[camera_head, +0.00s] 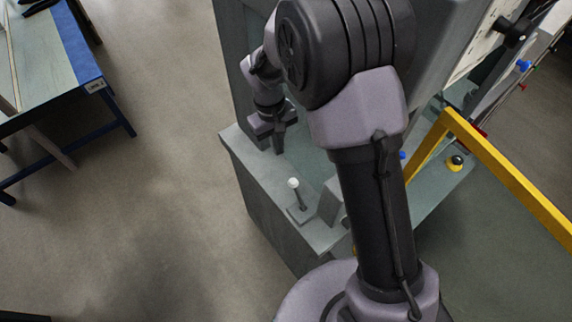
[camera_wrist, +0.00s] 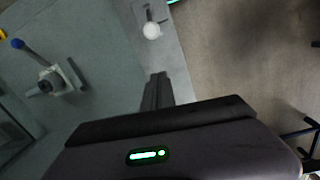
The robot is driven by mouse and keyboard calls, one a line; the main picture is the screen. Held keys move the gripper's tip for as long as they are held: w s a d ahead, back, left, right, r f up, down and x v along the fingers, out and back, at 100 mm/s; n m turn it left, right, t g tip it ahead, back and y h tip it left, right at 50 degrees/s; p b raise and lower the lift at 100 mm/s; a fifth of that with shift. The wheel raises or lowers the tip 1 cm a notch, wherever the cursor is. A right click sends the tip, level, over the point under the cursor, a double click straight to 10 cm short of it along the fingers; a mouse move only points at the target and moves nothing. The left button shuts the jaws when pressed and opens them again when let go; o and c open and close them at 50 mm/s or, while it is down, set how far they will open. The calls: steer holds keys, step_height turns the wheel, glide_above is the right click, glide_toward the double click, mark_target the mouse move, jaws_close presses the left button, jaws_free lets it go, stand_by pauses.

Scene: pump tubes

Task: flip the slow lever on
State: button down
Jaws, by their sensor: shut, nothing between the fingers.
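A lever with a white ball knob (camera_head: 293,183) stands on a small plate on the grey ledge. It also shows at the top of the wrist view (camera_wrist: 151,30). A second lever, with a blue knob (camera_wrist: 18,43), is at the left of the wrist view. I see no label telling which is the slow lever. My gripper (camera_head: 278,146) is shut and empty, pointing down above the ledge behind the white-knobbed lever and apart from it. Its closed fingers (camera_wrist: 157,88) show in the wrist view, below the white knob. My arm hides part of the machine.
The grey ledge (camera_head: 240,150) runs along the machine's side. A blue-edged table (camera_head: 75,45) stands at the upper left. The floor between is clear.

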mark_target(297, 194)
step_height(297, 194, down, 10)
steer(key=b, duration=0.2)
steer(key=s, duration=0.1)
steer(key=s+d+r, duration=0.2)
steer(key=shift+s+d, duration=0.2)
steer(key=shift+s, duration=0.15)
